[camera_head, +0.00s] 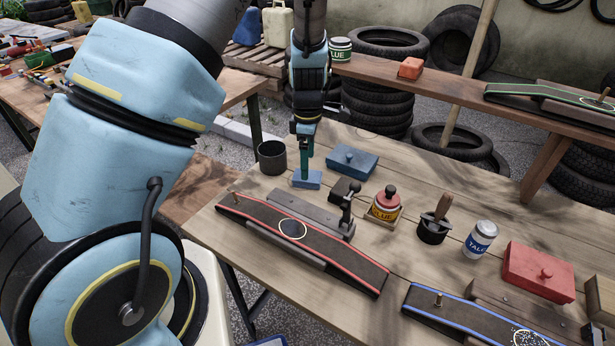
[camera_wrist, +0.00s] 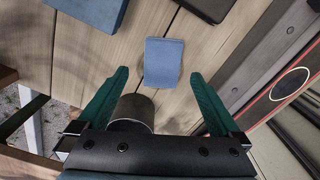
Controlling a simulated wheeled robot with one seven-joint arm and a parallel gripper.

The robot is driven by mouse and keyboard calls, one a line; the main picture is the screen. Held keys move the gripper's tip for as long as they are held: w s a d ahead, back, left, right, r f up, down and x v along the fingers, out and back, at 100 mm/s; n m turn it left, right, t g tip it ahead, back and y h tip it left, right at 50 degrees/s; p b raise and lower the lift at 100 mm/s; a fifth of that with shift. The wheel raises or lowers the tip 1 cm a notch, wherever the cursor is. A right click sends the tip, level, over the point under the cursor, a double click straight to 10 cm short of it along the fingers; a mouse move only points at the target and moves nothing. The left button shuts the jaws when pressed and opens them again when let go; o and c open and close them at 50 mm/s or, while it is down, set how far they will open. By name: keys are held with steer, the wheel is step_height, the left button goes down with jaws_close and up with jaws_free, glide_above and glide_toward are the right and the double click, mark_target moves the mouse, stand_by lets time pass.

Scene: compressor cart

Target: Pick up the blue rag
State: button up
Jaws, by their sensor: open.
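The blue rag (camera_head: 313,181) lies on the wooden workbench, below my gripper (camera_head: 304,165) in the head view. In the wrist view the blue rag (camera_wrist: 163,62) is a small folded rectangle, flat on the planks. My gripper (camera_wrist: 159,73) is open, with its two green fingers spread on either side of the rag in the picture. Nothing is between the fingers that I can see as held. The fingertips look above or near the rag; whether they touch it cannot be told. In the head view the fingers hide part of it.
A dark cup (camera_head: 272,158) stands left of the rag. A blue lidded box (camera_head: 352,161) and a dark block (camera_head: 345,191) are to its right. A red-edged ramp-like stand (camera_head: 330,249) lies in front. A glue pot (camera_head: 385,204) stands further right.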

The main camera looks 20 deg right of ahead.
step_height(320, 180, down, 4)
steer(key=shift+s+a+p, duration=0.1)
steer(key=shift+s+p, duration=0.05)
steer(key=shift+p, duration=0.35)
steer(key=shift+c, duration=0.2)
steer(key=c, duration=1.5)
steer(key=shift+o, duration=0.2)
step_height(320, 180, up, 10)
steer(key=b, duration=0.2)
